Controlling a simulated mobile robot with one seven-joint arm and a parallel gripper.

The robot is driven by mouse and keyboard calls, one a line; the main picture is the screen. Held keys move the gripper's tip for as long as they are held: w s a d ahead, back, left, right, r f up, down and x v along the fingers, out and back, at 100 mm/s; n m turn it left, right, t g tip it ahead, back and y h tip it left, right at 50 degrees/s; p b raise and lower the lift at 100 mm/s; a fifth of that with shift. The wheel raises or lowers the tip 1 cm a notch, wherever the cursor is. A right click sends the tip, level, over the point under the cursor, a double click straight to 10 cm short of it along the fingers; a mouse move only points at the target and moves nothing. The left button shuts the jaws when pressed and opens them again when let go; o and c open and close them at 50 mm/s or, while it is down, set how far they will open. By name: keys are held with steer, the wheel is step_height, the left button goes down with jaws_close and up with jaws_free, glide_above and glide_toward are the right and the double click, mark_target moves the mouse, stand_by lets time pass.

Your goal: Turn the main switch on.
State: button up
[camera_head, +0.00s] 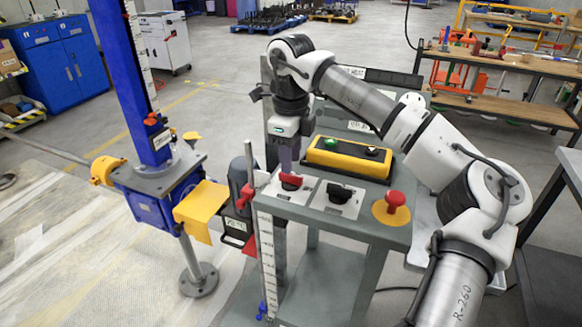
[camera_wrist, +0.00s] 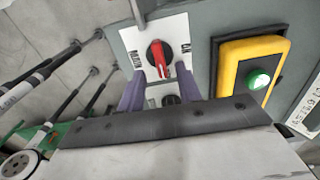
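A red rotary switch (camera_wrist: 159,56) on a black round base sits on a white label plate (camera_wrist: 180,28), its handle nearly upright in the wrist view; the lettering is too small to read. In the head view the red switch (camera_head: 291,180) is on the left of the grey console top. My gripper (camera_wrist: 159,76) is open, its two purple fingers spread to either side of the red handle's lower end. In the head view my gripper (camera_head: 289,170) points down just above the switch. I cannot tell whether a finger touches it.
A black rotary switch (camera_head: 340,193) sits just right of the red one, then a red mushroom button (camera_head: 394,201) on a yellow disc. Behind is a yellow box (camera_head: 348,158) with a green button (camera_head: 331,144). A blue screw jack (camera_head: 155,190) stands left of the console.

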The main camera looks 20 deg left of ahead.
mark_target(291, 180)
steer(key=shift+f, duration=2.05)
steer(key=shift+c, duration=0.4)
jaws_close()
